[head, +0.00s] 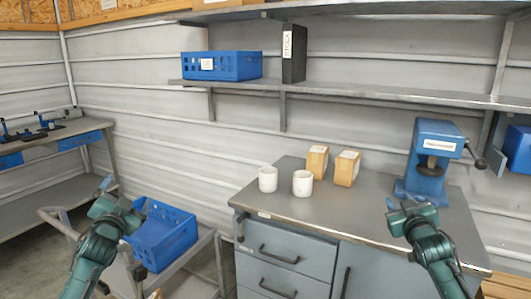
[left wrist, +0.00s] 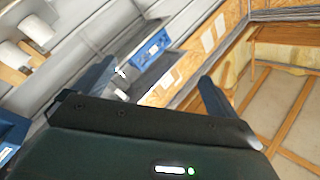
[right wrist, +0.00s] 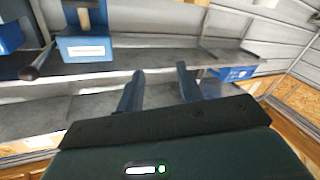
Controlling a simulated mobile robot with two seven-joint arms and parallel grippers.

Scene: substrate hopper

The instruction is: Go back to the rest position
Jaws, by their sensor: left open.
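My left gripper (head: 108,190) is raised at the left of the head view, in front of and above the cart with the blue crate. In the left wrist view its two fingers (left wrist: 155,85) stand wide apart with nothing between them. My right gripper (head: 411,208) is raised at the right, in front of the workbench (head: 300,208) and below the blue press (head: 428,160). In the right wrist view its fingers (right wrist: 160,85) stand apart with nothing between them.
Two white cups (head: 268,179) and two tan blocks (head: 346,168) stand on the workbench. A blue crate (head: 180,244) sits on a cart at the left. A shelf above holds a blue basket (head: 222,66) and a dark binder (head: 294,54).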

